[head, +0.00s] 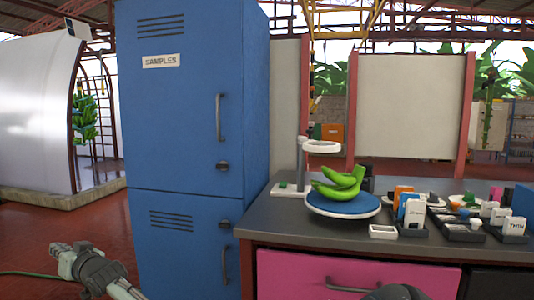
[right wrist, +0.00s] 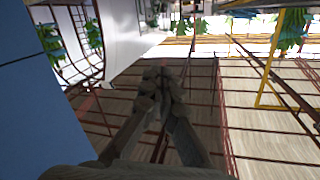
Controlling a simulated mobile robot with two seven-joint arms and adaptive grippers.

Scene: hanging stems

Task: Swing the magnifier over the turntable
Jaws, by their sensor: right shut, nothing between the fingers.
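The ring shows above the back left of the turntable (head: 343,207), a round blue-topped disc with a pale rim. A bunch of green bananas (head: 340,186) lies on the turntable. My right gripper (head: 58,251) is low at the left of the head view, left of the blue cabinet and far from the magnifier. In the right wrist view its fingers (right wrist: 163,78) meet, shut and empty. My left gripper does not show.
The tall blue cabinet (head: 190,130) stands between my right gripper and the counter (head: 285,217). A pink drawer (head: 340,276) is below the counter top. Trays with cards (head: 412,212) and small items crowd the counter's right. Open red floor lies at the left.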

